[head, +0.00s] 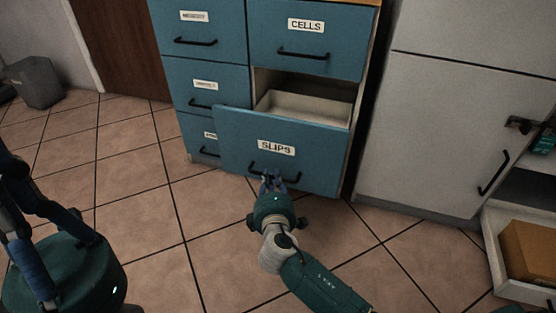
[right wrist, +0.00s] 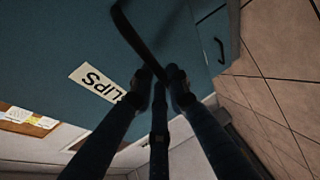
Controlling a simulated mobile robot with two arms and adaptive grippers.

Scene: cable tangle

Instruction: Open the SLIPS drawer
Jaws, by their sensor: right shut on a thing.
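The SLIPS drawer (head: 240,154) is a blue drawer front with a white label, low in the right column of the cabinet. It stands partly pulled out, and its pale inside shows behind the front. My right gripper (head: 271,179) is at the drawer's black handle (head: 288,178) and shut on it. In the right wrist view the fingers (right wrist: 163,84) close around the dark handle bar (right wrist: 128,32), next to the SLIPS label (right wrist: 98,84).
A CELLS drawer (head: 340,51) is shut above, and several shut drawers stand in the left column. A grey cabinet (head: 440,125) is at the right, with an open tray holding a brown box (head: 532,248). Tiled floor in front is clear. A grey bin (head: 37,82) stands far left.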

